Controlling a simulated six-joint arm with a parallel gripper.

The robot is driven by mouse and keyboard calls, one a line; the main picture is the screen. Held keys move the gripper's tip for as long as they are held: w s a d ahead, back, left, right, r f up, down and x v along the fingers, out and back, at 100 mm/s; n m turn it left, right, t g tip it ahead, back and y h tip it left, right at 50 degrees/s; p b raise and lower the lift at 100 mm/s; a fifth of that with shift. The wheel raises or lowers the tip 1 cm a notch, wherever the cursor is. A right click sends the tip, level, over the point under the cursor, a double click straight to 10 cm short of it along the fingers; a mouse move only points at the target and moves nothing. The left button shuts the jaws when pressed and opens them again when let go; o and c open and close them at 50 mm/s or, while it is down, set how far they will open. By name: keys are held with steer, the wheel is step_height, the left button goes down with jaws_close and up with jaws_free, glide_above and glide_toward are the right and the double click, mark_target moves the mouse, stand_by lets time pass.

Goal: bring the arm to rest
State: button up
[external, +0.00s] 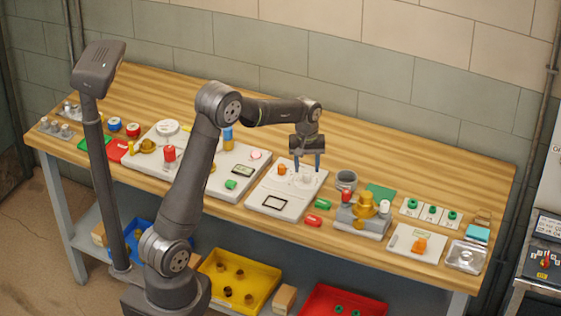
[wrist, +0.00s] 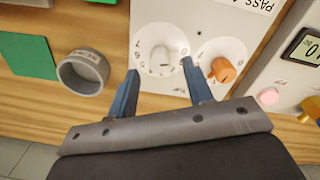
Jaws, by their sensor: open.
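My gripper (external: 307,162) is open, with its fingers pointing down above a white panel (external: 258,197) near the middle of the bench. In the wrist view my gripper (wrist: 160,82) has its two blue fingers apart, on either side of a white knob (wrist: 161,57) on a round dial. Nothing is held, and I cannot tell whether the fingers touch the panel. An orange knob (wrist: 222,69) sits on a second dial to the right in the wrist view. It also shows in the external view (external: 282,169).
A grey cup (external: 346,180) stands right of the panel, near a green plate (external: 381,192) and a grey block with a brass valve (external: 364,208). Another panel (external: 236,157) with a red and a blue part lies left. Bare wood runs along the back.

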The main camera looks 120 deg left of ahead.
steer(key=shift+f, duration=1.3)
step_height(320, 180, up, 18)
step_height(320, 180, down, 18)
steer(key=shift+r, duration=0.2)
steer(key=shift+f, duration=0.25)
steer(key=m, duration=1.2)
steer(key=shift+m, duration=0.4)
steer(key=m, duration=0.4)
